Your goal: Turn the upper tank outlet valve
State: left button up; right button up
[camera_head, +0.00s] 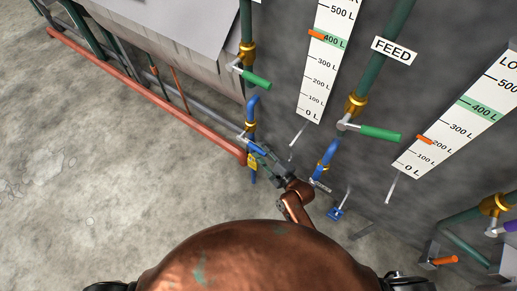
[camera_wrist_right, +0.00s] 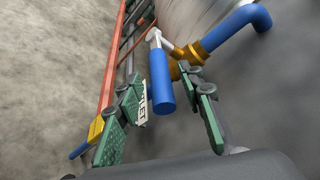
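A valve with a blue lever handle (camera_head: 253,146) sits on a brass body below a blue pipe bend (camera_head: 252,106). In the right wrist view the blue handle (camera_wrist_right: 160,82) points toward the camera, with the brass body (camera_wrist_right: 187,62) behind it. A white label (camera_wrist_right: 142,108), partly hidden, shows "LET". My right gripper (camera_head: 266,161) is at this valve. In the wrist view its two green-padded fingers (camera_wrist_right: 163,88) are apart, one on each side of the handle, with visible gaps; exact depth is unclear. My left gripper is not in view.
Green-handled valves (camera_head: 257,79) (camera_head: 380,133) sit above on the wall. A second blue pipe bend (camera_head: 328,155) stands close on the right. A red rail (camera_head: 150,97) runs along the left. Level gauges (camera_head: 322,68) hang behind. The floor at left is clear.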

jog(key=shift+x, duration=0.85)
jog(key=shift+c, duration=0.2)
grip_shut()
jog(key=shift+d, duration=0.1)
